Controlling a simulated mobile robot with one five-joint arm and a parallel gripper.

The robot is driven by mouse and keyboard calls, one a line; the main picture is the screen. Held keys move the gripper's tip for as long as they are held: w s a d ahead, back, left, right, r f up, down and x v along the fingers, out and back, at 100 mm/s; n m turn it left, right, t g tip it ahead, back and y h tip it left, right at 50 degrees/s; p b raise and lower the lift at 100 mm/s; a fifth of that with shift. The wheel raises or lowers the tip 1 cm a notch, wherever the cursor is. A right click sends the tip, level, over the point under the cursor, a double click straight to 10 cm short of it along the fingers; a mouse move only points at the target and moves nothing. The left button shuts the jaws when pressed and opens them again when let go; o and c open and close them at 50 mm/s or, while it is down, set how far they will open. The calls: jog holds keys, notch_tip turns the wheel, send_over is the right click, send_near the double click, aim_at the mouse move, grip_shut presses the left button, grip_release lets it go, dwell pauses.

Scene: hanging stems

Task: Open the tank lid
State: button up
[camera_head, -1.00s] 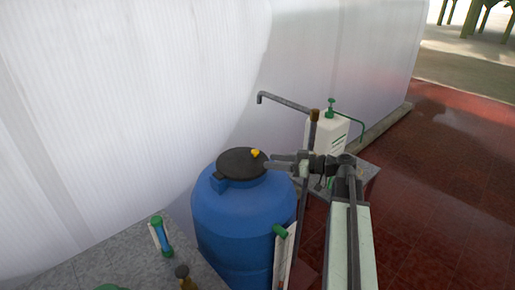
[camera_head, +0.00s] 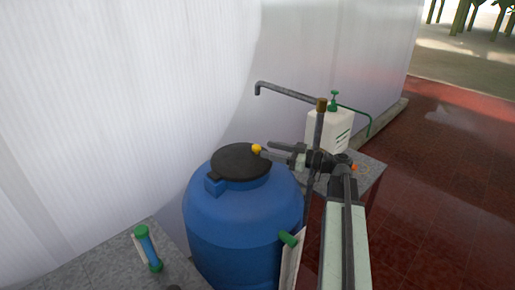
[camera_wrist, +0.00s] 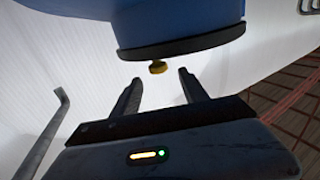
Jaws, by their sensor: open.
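The blue tank (camera_head: 240,217) stands upright at the middle of the head view. Its round black lid (camera_head: 241,162) lies flat over the top, with a small yellow knob (camera_head: 257,148) at the edge on the far right. My gripper (camera_head: 268,151) is open, its fingers pointing left at the knob from the right. In the wrist view the knob (camera_wrist: 157,67) sits just beyond and between the two open fingertips (camera_wrist: 158,77), apart from both. The lid's dark rim (camera_wrist: 185,46) and the blue tank (camera_wrist: 180,20) show above it.
A grey pipe (camera_head: 290,92) with a downturned spout rises behind the tank. A white bottle with a green pump (camera_head: 329,130) stands on a small table at right. A grey counter (camera_head: 110,265) holds a blue-green tube (camera_head: 148,248). A translucent wall closes the back.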

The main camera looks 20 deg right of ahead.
aim_at(256, 146)
jog(key=x, duration=0.6)
jog(key=shift+w+f, duration=0.15)
jog(key=shift+c, duration=0.3)
grip_shut()
dwell(0.9)
